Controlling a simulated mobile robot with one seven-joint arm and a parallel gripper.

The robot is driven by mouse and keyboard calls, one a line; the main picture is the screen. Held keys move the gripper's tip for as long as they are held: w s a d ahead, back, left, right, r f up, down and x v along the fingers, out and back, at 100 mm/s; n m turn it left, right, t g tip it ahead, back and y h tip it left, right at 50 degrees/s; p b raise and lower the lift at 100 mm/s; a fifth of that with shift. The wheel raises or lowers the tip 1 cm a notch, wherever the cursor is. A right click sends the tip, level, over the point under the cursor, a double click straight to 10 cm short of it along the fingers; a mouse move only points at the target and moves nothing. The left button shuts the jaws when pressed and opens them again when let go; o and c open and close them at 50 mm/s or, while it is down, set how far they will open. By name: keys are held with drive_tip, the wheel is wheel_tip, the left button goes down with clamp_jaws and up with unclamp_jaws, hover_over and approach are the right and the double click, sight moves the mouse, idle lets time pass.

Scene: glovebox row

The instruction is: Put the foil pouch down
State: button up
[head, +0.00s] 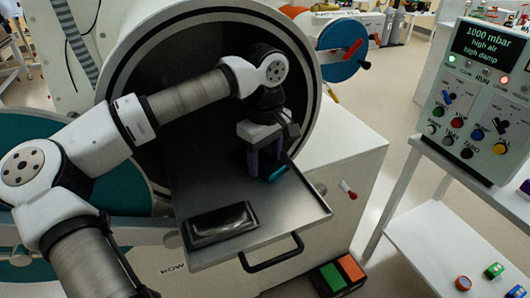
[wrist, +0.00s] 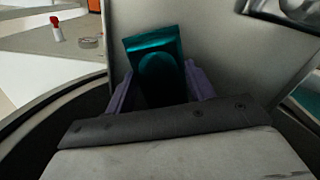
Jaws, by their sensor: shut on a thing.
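My gripper (head: 268,163) points down over the sliding metal tray (head: 302,204) at the mouth of the round chamber. Its purple fingers are shut on a shiny teal foil pouch (head: 277,173). In the wrist view the teal pouch (wrist: 158,65) shows between the fingertips (wrist: 160,88), with a raised rounded middle; its near part is dark. The pouch is low over the tray, near its right side; I cannot tell whether it touches.
A dark, silvery pouch-like packet (head: 222,223) lies at the tray's front left. Bare tray lies between it and my gripper. The round chamber wall (head: 312,88) rises behind. A handle (head: 275,258) sticks out in front. A control panel (head: 487,100) stands at right.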

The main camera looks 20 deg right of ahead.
sight(265, 162)
drive_tip(key=shift+f, duration=0.2)
drive_tip(key=o, duration=1)
drive_tip(key=shift+o, duration=0.2)
drive_tip(key=shift+r, duration=0.1)
wheel_tip(265, 162, up, 12)
drive_tip(key=b, duration=0.1)
drive_tip(key=shift+b, duration=0.3)
drive_tip(key=shift+r, duration=0.1)
